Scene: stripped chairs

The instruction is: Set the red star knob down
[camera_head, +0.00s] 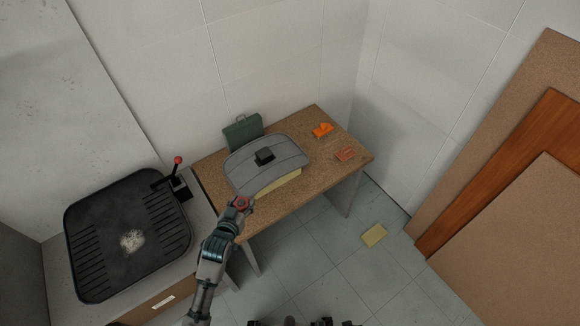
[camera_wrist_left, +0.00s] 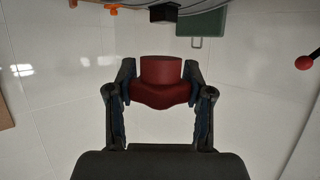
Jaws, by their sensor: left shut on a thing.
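The red star knob (camera_wrist_left: 160,84) is between the two fingers of my left gripper (camera_wrist_left: 160,92) in the left wrist view. The fingers press on it from both sides. In the head view the knob (camera_head: 240,202) shows small and red at the tip of my left gripper (camera_head: 238,206), at the front left edge of the wooden table (camera_head: 215,170). I cannot tell whether the knob touches the table. My right gripper is not in view.
A grey curved panel with a black block (camera_head: 264,156) lies on the table. A green case (camera_head: 243,132), an orange tool (camera_head: 322,130) and a reddish item (camera_head: 346,154) are also there. A black tray with a red-tipped lever (camera_head: 178,160) stands left. A yellow pad (camera_head: 374,235) lies on the floor.

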